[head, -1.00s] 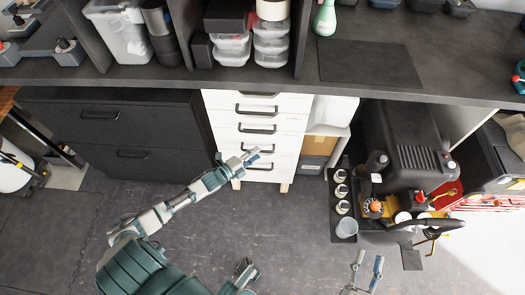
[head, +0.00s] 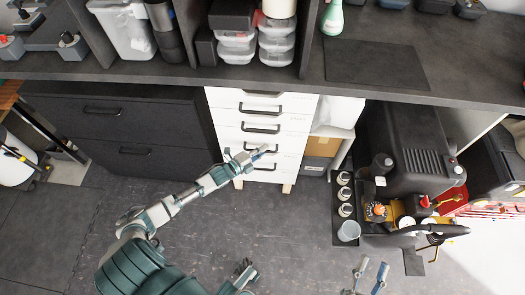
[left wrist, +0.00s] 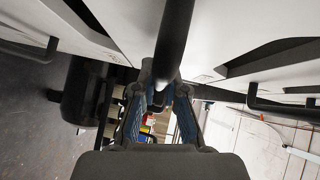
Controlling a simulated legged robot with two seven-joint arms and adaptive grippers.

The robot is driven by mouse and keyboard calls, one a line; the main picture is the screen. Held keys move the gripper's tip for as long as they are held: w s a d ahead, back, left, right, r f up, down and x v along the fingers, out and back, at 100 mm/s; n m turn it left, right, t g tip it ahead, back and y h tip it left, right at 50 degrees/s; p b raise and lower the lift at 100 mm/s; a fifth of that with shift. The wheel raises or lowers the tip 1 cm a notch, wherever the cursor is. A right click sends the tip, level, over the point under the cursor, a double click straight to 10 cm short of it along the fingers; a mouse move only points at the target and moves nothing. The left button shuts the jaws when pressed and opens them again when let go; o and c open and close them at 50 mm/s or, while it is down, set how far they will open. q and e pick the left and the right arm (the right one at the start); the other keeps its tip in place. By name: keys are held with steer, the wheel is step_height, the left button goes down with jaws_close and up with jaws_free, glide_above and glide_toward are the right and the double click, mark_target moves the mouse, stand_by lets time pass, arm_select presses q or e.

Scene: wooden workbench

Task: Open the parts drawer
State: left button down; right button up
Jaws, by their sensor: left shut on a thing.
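The white drawer unit (head: 294,143) stands under the bench, with several drawers stacked, each with a dark bar handle (head: 262,128). My left gripper (head: 264,151) reaches in from the left to a lower drawer of the unit. In the left wrist view, its two fingers (left wrist: 160,98) are closed around a dark drawer handle (left wrist: 174,45). I cannot tell whether this drawer stands slightly out. My right gripper (head: 370,276) is at the bottom edge, fingers apart, empty, away from the drawers.
A dark cabinet (head: 120,130) stands left of the drawers. A shelf with a cardboard box (head: 322,146) and a black machine (head: 405,150) with cups (head: 344,194) stand to the right. The floor (head: 290,230) in front of the drawers is clear.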

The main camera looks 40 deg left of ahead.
arm_select(q)
steer(key=shift+s+f, duration=0.1)
